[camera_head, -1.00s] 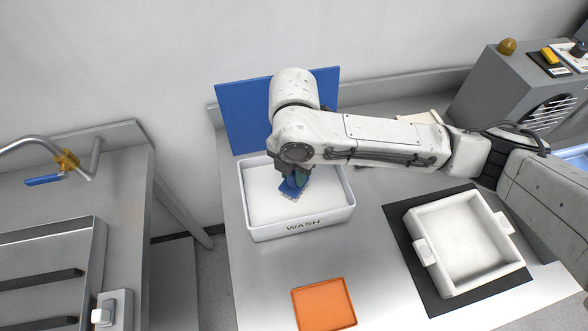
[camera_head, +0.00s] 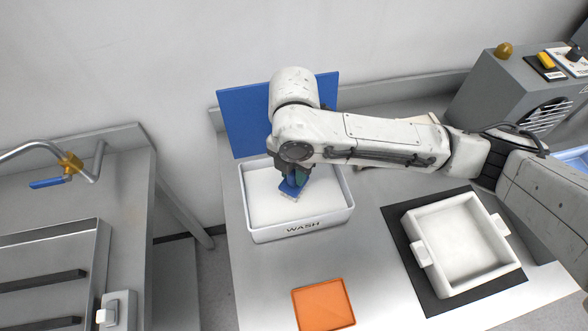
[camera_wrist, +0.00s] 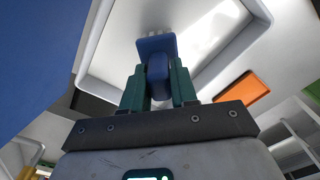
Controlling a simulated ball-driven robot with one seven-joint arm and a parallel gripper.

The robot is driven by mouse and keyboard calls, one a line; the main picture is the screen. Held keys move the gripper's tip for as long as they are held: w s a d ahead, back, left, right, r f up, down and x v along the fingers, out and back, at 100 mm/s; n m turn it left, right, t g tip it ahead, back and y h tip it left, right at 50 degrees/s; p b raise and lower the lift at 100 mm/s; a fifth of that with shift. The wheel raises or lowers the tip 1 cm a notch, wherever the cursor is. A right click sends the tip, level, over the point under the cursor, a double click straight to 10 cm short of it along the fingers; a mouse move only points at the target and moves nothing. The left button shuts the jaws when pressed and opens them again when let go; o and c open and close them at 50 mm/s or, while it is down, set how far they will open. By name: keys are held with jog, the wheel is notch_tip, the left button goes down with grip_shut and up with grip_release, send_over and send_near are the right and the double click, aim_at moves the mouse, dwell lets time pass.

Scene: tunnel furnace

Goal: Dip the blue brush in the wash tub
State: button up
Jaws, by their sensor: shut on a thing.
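The wash tub (camera_head: 300,229) is a white rectangular tub lettered WASH on its front, standing on the steel bench; it also shows in the wrist view (camera_wrist: 100,60). My gripper (camera_head: 296,176) is over the tub, pointing down. In the wrist view my gripper (camera_wrist: 159,85) has its green fingers shut on the blue brush (camera_wrist: 156,46). The blue brush (camera_head: 289,190) is within the tub's outline in the head view, with its pale bristle edge showing. I cannot tell whether the bristles touch the tub's contents.
A blue panel (camera_head: 245,120) stands behind the tub. An orange mat (camera_head: 323,304) lies in front of it. A white square tray with handles (camera_head: 428,258) sits on a dark mat (camera_head: 400,225) to the right. A grey machine (camera_head: 495,85) stands at the back right.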

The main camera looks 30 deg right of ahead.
jog(key=shift+r+p, duration=1.75)
jog(key=shift+r, duration=0.95)
